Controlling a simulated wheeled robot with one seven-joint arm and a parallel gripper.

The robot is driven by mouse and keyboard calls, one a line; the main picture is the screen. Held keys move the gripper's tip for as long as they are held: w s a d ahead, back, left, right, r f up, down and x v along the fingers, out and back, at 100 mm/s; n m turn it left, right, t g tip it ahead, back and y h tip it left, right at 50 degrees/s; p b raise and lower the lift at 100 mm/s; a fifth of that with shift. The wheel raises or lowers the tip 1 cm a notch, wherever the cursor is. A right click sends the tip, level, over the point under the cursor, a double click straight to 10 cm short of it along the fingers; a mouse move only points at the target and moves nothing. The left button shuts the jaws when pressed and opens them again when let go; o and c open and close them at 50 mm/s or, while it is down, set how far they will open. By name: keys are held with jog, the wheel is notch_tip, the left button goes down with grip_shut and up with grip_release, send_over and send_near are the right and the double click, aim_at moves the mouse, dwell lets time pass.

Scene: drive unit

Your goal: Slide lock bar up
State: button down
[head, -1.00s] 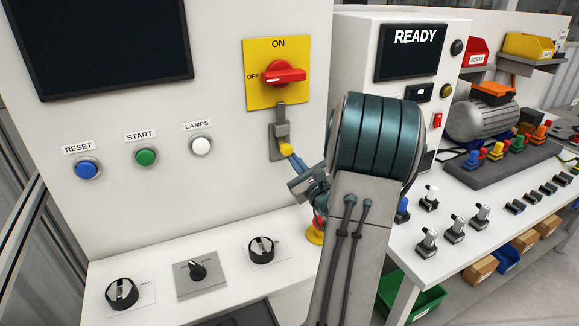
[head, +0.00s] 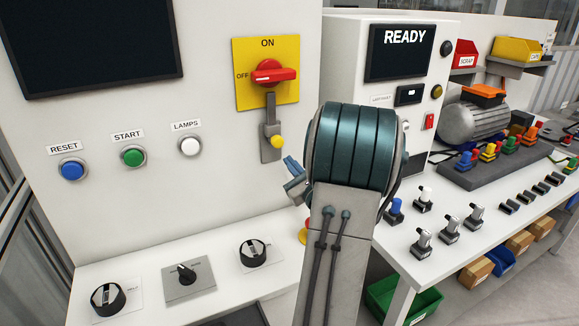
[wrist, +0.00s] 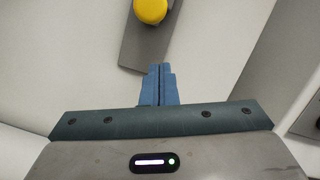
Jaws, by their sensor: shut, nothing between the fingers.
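The lock bar (head: 271,108) is a narrow grey upright strip with a yellow knob (head: 277,142). It runs in a grey guide plate (head: 269,156) on the white panel. Its top end overlaps the yellow switch plate, just under the red rotary handle (head: 273,74). The yellow knob also shows at the top edge of the wrist view (wrist: 150,10). My gripper (wrist: 159,66) is shut and empty, its blue fingertips apart from the knob and below it in the wrist view. In the head view my arm hides most of the gripper.
RESET, START and LAMPS buttons (head: 133,156) are left of the bar. Rotary knobs (head: 185,273) sit on the ledge below. A READY cabinet (head: 405,90) stands to the right, beside a bench (head: 382,238) with several small parts.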

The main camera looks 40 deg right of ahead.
jog(key=b+v, duration=0.2)
jog(key=v, duration=0.8)
jog(key=w+a+f+n+g+y, duration=0.15)
jog(key=a+n+g+y, duration=0.4)
jog(key=a, duration=0.75)
jog(key=w+a+f+n+g+y, duration=0.1)
jog(key=w+a+n+g+y, duration=0.2)
jog(key=a+n+y, duration=0.7)
jog(key=s+a+f+n+g+h, duration=0.1)
jog(key=s+a+f+n+g, duration=0.15)
jog(key=a, duration=0.35)
jog(key=s+a+f+n+g+h, duration=0.1)
jog(key=s+a+n+g, duration=0.1)
jog(key=a+g, duration=0.3)
jog(key=s+n+g+h, duration=0.1)
jog(key=s+n+h, duration=0.6)
jog(key=n, duration=0.6)
jog(key=shift+f+n+h, duration=0.25)
jog(key=shift+n+h, duration=0.15)
jog(key=shift+h, duration=0.75)
